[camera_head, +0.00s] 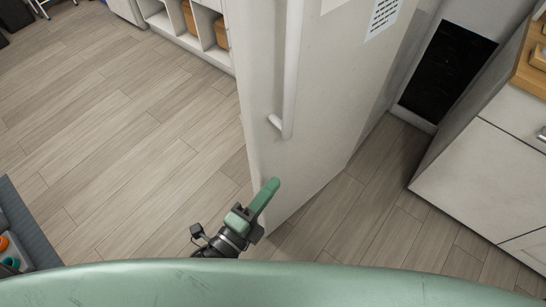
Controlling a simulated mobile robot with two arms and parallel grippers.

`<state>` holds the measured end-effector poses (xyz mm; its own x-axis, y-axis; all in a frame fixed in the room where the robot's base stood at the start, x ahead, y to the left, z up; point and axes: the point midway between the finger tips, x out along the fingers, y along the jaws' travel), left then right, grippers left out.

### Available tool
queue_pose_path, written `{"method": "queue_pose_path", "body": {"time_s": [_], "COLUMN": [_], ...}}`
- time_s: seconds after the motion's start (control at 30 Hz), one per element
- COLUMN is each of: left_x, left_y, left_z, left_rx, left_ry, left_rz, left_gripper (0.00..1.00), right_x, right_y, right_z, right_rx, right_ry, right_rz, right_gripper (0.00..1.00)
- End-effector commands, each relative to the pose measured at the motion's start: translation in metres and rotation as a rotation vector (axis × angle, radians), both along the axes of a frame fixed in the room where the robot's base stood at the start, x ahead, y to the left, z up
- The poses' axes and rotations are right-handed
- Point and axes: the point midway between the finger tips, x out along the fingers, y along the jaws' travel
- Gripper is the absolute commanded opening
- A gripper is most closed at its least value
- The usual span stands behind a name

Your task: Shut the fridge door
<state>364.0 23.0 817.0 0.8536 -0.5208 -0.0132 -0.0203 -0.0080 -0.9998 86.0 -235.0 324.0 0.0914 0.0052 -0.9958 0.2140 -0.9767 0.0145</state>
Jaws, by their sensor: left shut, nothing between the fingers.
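The white fridge door (327,95) stands upright in the middle of the view, running off the top edge. A long white vertical handle (291,70) is on it. How far the door stands open cannot be told from here, and its hinge side is not clear. My left gripper (272,187) has green fingers, shut and empty. It is in front of the lower part of the door, below the handle; whether it touches the door cannot be told. My right gripper is not in view.
White drawers (490,165) with a wooden top (530,62) stand at the right. A dark panel (452,70) is behind. A shelf with orange-brown boxes (205,30) is at the back. A grey mat or tray edge (25,225) is at the left. The wood floor (110,150) left of the door is clear.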

Motion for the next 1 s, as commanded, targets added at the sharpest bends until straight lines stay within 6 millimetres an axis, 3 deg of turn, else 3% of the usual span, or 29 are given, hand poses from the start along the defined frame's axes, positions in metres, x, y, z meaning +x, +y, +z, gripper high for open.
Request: {"method": "queue_pose_path", "body": {"time_s": [0.27, 0.6, 0.8, 1.0], "left_x": [0.024, 0.086, 0.106, 0.113], "left_y": [-0.016, -0.054, -0.033, -0.026], "left_z": [0.012, 0.010, 0.009, 0.008], "left_rx": [0.012, 0.008, 0.012, 0.010], "left_ry": [-0.030, -0.025, -0.023, -0.022], "left_rz": [-0.006, -0.004, -0.004, -0.004], "left_gripper": [0.00, 0.00, 0.00, 0.00], "right_x": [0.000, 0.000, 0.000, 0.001], "right_y": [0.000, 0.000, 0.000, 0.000], "right_z": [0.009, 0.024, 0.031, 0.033], "right_rx": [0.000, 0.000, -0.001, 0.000], "right_ry": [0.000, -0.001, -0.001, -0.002], "right_rz": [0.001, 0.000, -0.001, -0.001], "right_gripper": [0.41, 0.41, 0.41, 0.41]}}
